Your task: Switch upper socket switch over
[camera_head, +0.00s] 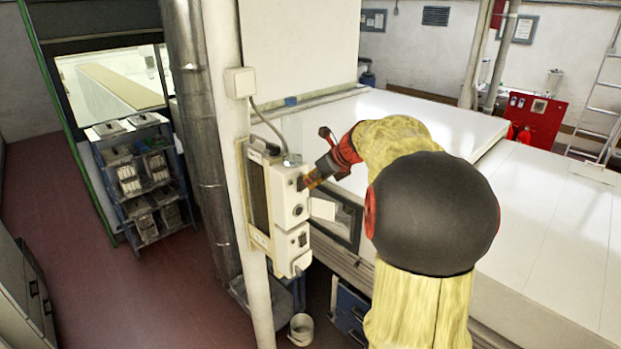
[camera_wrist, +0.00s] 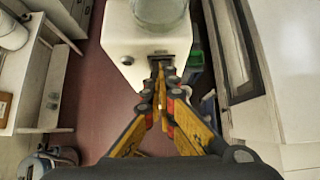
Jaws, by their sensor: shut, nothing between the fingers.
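A white socket box (camera_head: 287,195) is fixed to a white post. It has a dark upper switch area, a round dark knob below that, and a lower socket unit (camera_head: 301,240). My gripper (camera_head: 308,181) comes in from the right with its tips at the upper part of the box. In the wrist view the box (camera_wrist: 125,35) fills the top middle. My yellow and black fingers (camera_wrist: 158,70) are shut and empty, their tips at a dark recess, the upper socket switch (camera_wrist: 160,57). The fingertips partly cover it. I cannot tell whether they touch it or which way it is set.
The white post (camera_head: 232,130) and a metal duct (camera_head: 196,120) stand left of the box. A long white tunnel housing (camera_head: 430,120) lies behind and right. A bucket (camera_head: 301,329) stands on the floor below. A shelf rack (camera_head: 140,180) is at the left.

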